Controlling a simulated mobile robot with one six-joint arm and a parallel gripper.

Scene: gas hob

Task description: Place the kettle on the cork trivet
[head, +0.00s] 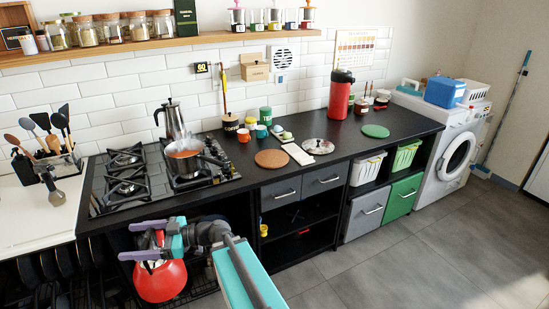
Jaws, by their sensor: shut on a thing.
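The red kettle (162,283) hangs in front of the cabinets, below the hob in the picture, and looks roughly upright. My gripper (143,239) has its purple fingers shut around the top of the kettle, at its handle; the exact contact is small and partly hidden by the fingers. The round brown cork trivet (271,158) lies flat and bare on the black counter right of the hob, up and right of my gripper and well apart from the kettle.
The gas hob (108,205) bears a pan of red sauce (186,160) and a steel pot (171,118). Near the trivet are a white cloth or card (298,154), a metal lid (318,146) and cups (243,135). A green round mat (375,131) lies farther right.

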